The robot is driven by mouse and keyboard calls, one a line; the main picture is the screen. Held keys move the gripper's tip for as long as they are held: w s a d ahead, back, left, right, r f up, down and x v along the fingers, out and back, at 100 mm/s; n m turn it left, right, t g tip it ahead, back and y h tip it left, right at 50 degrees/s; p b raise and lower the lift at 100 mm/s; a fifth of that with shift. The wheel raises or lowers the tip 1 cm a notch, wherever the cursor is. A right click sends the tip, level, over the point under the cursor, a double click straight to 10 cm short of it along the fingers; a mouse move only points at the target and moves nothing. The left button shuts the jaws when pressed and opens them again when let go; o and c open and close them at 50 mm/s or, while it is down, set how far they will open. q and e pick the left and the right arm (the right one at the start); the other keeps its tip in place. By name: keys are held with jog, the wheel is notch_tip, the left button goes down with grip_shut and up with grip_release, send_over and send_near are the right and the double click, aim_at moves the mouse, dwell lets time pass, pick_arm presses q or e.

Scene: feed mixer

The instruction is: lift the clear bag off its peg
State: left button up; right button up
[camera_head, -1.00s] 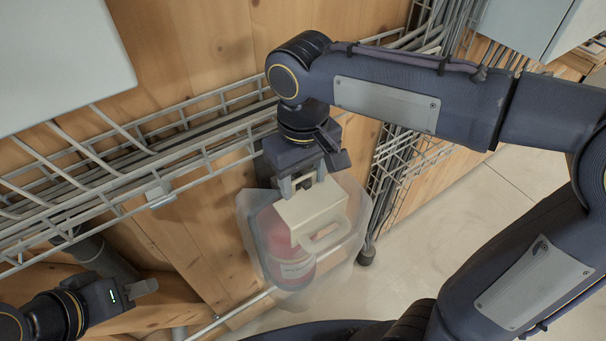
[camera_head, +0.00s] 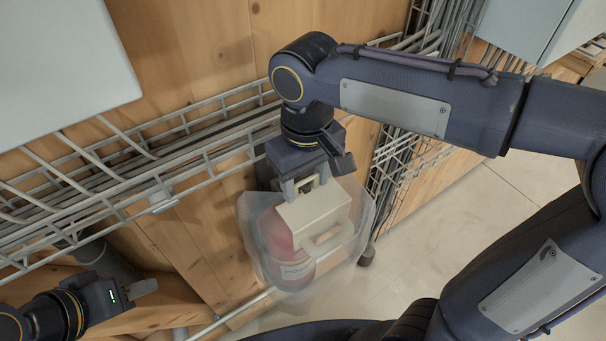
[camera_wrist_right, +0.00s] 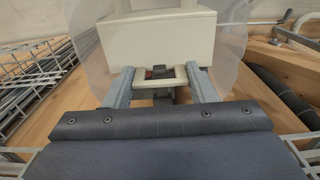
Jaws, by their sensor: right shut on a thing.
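The clear bag (camera_head: 352,258) hangs below my right gripper (camera_head: 308,187) in the head view, with a red bottle-like thing (camera_head: 284,248) with a white label showing through it. A cream block with a looped handle (camera_head: 313,212) sits at the bag's top. My right gripper is shut on this cream part; in the right wrist view the fingers (camera_wrist_right: 160,85) stand on either side of its narrow neck, and the bag (camera_wrist_right: 85,50) spreads behind. I cannot make out the peg. My left gripper (camera_head: 143,288) is at the lower left, apart from the bag; its finger opening is not clear.
A wire cable tray (camera_head: 120,190) runs along the wooden wall behind the bag. A grey box (camera_head: 60,60) is at the upper left. A mesh rack (camera_head: 400,165) stands close to the right of the bag. Pale floor (camera_head: 450,235) lies open to the right.

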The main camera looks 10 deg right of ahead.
jog(key=shift+s+d+b, duration=0.1)
jog(key=shift+s+d, duration=0.4)
jog(key=shift+s, duration=0.9)
jog(key=shift+s+d+b, duration=0.15)
jog(key=shift+s+d, duration=0.4)
jog(key=shift+s, duration=0.9)
jog(key=shift+s+d+b, duration=0.1)
jog(key=shift+s+d, duration=0.4)
jog(key=shift+s, duration=0.9)
jog(key=shift+s+d, duration=0.2)
jog(key=shift+s, duration=0.3)
jog(key=shift+s+d, duration=0.15)
jog(key=shift+s, duration=0.3)
jog(key=c, duration=0.5)
jog(key=shift+s+d+f+p, duration=0.15)
jog(key=shift+s+d, duration=0.35)
jog(key=shift+s, duration=0.9)
jog(key=shift+s+d+r+p, duration=0.1)
jog(key=shift+s+d, duration=0.4)
jog(key=shift+s, duration=0.95)
jog(key=shift+s+d+f+p, duration=0.15)
jog(key=shift+s+d, duration=0.35)
jog(key=shift+s, duration=0.9)
jog(key=shift+c, duration=0.2)
jog(key=shift+r, duration=0.2)
